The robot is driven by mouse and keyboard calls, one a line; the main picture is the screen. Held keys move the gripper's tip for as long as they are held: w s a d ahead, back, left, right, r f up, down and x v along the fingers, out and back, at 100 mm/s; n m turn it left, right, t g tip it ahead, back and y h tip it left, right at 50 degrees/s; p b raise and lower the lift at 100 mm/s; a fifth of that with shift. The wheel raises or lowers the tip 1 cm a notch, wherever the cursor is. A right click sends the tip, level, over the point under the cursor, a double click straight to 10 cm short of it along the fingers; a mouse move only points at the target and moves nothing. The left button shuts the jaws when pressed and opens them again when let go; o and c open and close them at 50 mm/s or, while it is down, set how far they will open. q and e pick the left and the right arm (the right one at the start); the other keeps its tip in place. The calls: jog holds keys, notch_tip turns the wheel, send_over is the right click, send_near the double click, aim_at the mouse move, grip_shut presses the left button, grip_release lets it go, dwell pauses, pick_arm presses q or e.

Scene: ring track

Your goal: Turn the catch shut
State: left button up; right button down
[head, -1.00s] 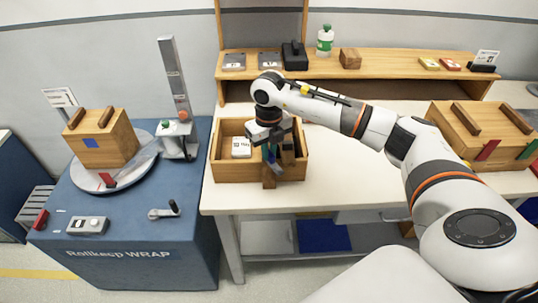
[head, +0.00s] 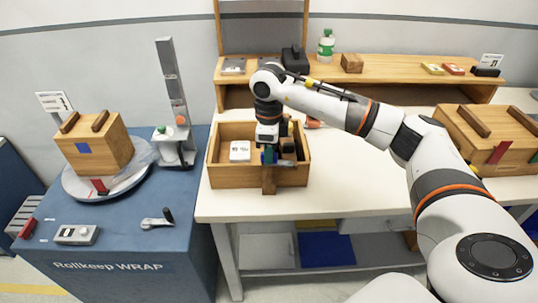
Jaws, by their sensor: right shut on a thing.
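An open wooden box (head: 226,178) stands at the left end of the white bench. A short upright wooden piece (head: 269,181) on the middle of its front wall may be the catch; I cannot tell for sure. My right gripper (head: 268,158) points down just above and behind that piece, at the box's front wall. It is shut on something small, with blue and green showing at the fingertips. The fingers and the arm hide most of the held thing. My left gripper is not in view.
A white block (head: 240,150) and dark items lie in the open box. A closed wooden box (head: 465,130) with red and green tabs stands at the right. At the left, a wooden box (head: 105,150) sits on the turntable (head: 78,188) of a blue wrapping machine.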

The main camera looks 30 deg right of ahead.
jog(key=shift+n+b, duration=0.3)
jog(key=shift+n, duration=0.5)
jog(key=shift+r, duration=0.1)
jog(key=c, duration=1.4)
grip_release()
notch_tip(320, 180, up, 12)
jog(key=b, duration=0.1)
